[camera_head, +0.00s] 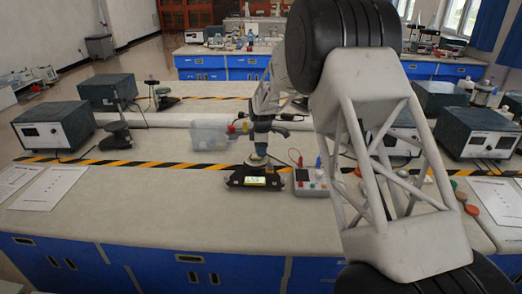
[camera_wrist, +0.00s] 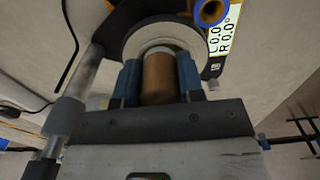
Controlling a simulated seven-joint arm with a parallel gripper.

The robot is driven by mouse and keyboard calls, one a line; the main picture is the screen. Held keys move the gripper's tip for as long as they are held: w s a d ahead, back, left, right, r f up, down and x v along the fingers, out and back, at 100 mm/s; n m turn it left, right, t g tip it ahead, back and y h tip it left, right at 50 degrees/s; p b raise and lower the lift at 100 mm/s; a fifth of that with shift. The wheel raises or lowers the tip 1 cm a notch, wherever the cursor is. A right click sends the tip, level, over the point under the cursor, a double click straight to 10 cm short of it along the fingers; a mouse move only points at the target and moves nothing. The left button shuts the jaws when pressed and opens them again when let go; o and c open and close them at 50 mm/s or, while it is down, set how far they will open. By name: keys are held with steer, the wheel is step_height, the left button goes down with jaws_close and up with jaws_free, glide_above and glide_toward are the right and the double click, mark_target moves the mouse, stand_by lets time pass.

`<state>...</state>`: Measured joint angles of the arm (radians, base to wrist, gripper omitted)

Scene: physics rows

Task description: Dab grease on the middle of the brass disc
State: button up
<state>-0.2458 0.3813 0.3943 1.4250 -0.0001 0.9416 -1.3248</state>
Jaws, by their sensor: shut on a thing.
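My gripper (camera_wrist: 158,82) has its two blue fingers closed on a brown cylinder (camera_wrist: 158,78), held between them. The cylinder's far end is over or against a pale round piece (camera_wrist: 133,44); I cannot tell whether they touch. In the head view my gripper (camera_head: 260,150) is small, above a black device (camera_head: 240,182) with a lit display. That display (camera_wrist: 226,28) reads L 0.0 and R 0.0 in the wrist view. I cannot identify the brass disc or any grease for certain.
A meter box (camera_head: 311,183) with leads stands right of the device. A clear bin (camera_head: 209,135) is behind it to the left. Coloured round pieces (camera_head: 471,210) lie at the right. Bare bench (camera_head: 150,210) is free at the front left.

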steer(key=shift+a, duration=2.7)
step_height(320, 180, up, 8)
